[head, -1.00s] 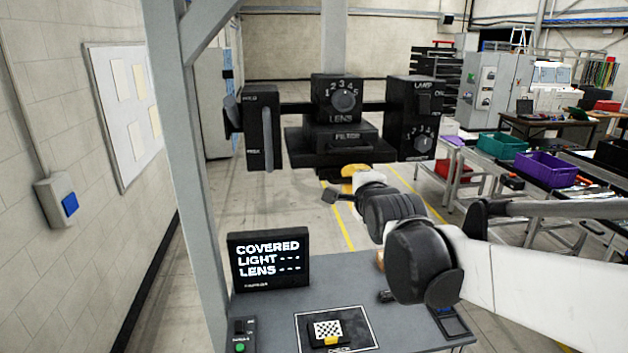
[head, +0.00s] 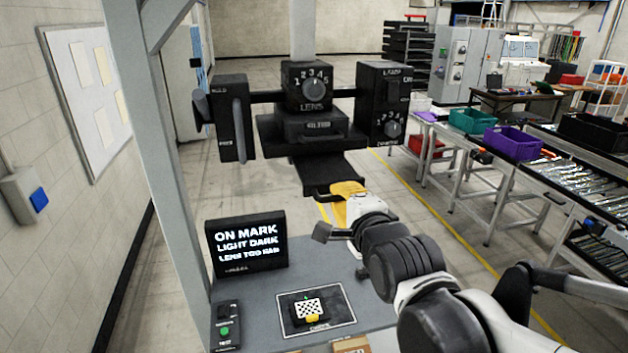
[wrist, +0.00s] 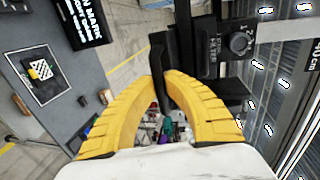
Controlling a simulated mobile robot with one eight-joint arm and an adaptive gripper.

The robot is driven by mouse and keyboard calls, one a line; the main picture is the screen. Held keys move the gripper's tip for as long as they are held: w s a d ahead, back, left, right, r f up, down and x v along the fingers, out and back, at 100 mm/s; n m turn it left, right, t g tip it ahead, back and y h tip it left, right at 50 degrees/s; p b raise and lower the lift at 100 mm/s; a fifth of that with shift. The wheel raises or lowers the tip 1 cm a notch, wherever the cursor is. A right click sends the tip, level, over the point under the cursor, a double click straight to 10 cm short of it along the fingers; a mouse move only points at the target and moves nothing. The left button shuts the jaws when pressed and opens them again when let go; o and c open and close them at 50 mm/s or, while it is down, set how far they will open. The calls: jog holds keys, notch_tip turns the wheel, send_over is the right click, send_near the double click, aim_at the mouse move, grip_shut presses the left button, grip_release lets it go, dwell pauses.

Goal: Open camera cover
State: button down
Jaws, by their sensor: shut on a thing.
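The black camera unit hangs on the frame, with its lens block (head: 311,86) and filter block (head: 318,124) in the middle. The camera cover (head: 328,170), a flat black plate, sticks out toward me from under the unit. My gripper (head: 347,188), with yellow fingers, is at the cover's near edge and shut on it. In the wrist view the finger tips (wrist: 167,80) close on the black cover edge (wrist: 158,50). The exact grip is partly hidden by the fingers. The screen (head: 247,243) reads ON MARK, LIGHT DARK, and a lens line that looks like TOO FAR.
A lamp block (head: 383,103) with a dial is right of the lens, and a block with a grey lever (head: 238,118) is left. A checkered target (head: 310,309) lies on the bench below. A grey post (head: 165,170) stands at left.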

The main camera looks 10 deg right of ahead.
jog(key=c, duration=1.5)
grip_release()
jog(key=shift+o, duration=0.2)
jog(key=shift+s, duration=0.1)
jog(key=v, duration=0.7)
jog(key=shift+s, duration=0.2)
jog(key=s+f+n+g+b, duration=0.3)
jog(key=f+n+b, duration=0.3)
jog(key=f+b, duration=0.7)
jog(key=s+f+n+g+b, duration=0.2)
jog(key=f+n+b, duration=0.4)
jog(key=f+b, duration=0.8)
jog(key=s+f+n+g+b, duration=0.3)
jog(key=f+b, duration=1)
jog(key=f, duration=1.5)
jog(key=s+n, duration=0.1)
jog(key=n, duration=0.2)
jog(key=shift+s+g, duration=0.3)
jog(key=shift+s, duration=0.1)
